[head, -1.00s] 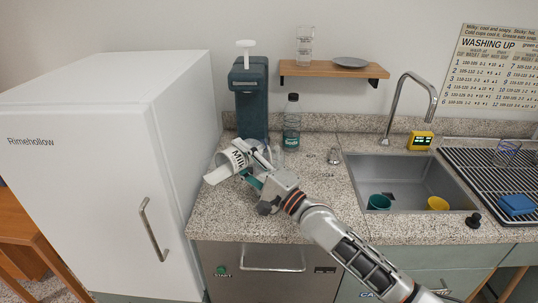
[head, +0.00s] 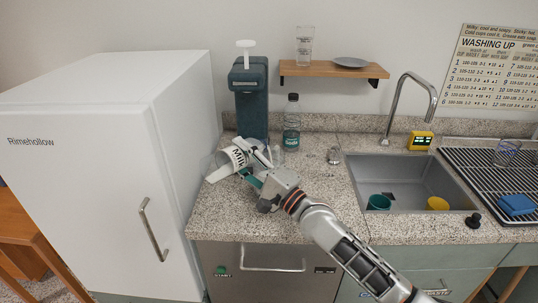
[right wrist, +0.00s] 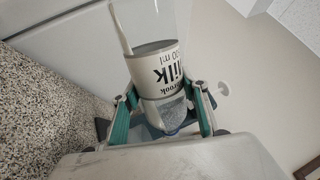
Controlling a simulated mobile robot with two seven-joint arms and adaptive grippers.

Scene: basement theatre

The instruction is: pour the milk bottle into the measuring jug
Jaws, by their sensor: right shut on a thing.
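The milk bottle (head: 238,158) is clear with a white "Milk" label and is held strongly tilted above the counter beside the fridge. In the right wrist view the bottle (right wrist: 158,75) lies between the two fingers, its clear base end away from me and a white strip of milk along its lower side. My right gripper (head: 262,170) is shut on it. A clear vessel, likely the measuring jug (head: 278,155), is partly hidden behind the gripper; I cannot tell whether milk is in it. My left gripper is not in view.
A dark teal dispenser (head: 249,95) and a labelled bottle (head: 291,125) stand behind. The white fridge (head: 90,150) is close on the left. The sink (head: 415,180) is to the right. The counter in front of the bottle is clear.

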